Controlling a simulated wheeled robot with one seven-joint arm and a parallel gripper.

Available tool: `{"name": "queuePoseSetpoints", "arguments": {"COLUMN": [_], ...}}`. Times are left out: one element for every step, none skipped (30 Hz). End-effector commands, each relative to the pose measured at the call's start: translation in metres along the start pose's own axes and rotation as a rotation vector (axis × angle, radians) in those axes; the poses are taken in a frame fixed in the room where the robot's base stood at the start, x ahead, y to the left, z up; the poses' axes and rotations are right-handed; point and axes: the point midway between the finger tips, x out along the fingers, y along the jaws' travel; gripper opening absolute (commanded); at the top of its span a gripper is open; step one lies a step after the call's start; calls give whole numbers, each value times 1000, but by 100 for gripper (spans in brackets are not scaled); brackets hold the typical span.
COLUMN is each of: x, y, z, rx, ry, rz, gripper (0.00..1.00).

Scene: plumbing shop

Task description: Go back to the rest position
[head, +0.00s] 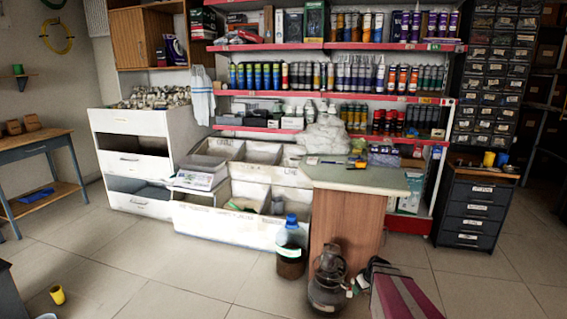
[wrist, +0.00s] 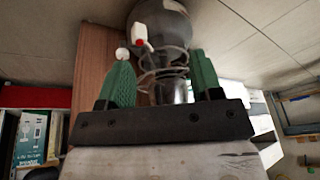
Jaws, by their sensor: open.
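The wrist picture appears upside down. Beyond the fingers is the dark metal pump-like vessel (wrist: 163,30), with a red-and-white fitting at its side. I cannot tell how far it is from the fingers. In the head view, the same kind of vessel (head: 328,280) stands on the floor in front of the wooden counter (head: 345,225).
A blue-topped bottle (head: 291,240) stands beside the counter. White bins (head: 235,225) and red-edged shelves (head: 330,95) line the back. A yellow cup (head: 57,294) is on the floor at left. The tiled floor between is clear.

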Motion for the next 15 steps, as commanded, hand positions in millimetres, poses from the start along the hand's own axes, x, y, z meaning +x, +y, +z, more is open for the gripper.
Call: {"name": "queuePoseSetpoints", "arguments": {"x": [-11, -17, -24, -30, -36, -46, -54, -62, -75, -86, -97, -111, -122, -131, -143], "y": [-13, -20, -29, -36, -44, -56, -65, -75, -90, -103, -115, -132, -143, -154, -166], "z": [-2, -4, -7, -8, -9, -11, -13, -14, -15, -16, -15, -15, -14, -13, -12], "rx": [10, 20, 32, 45, 57, 73, 88, 103, 127, 147, 168, 198, 222, 244, 274], "ry": [-11, -19, -31, -41, -51, -67, -78, -93, -114, -131, -150, -173, -191, -208, -227], "rz": [-4, -7, -8, -11, -11, -12, -12, -10, -7, -3, 3, 14, 24, 34, 49], "gripper": [59, 59, 59, 59, 59, 59, 59, 59, 59, 59, 59, 59, 59, 59, 59]}}
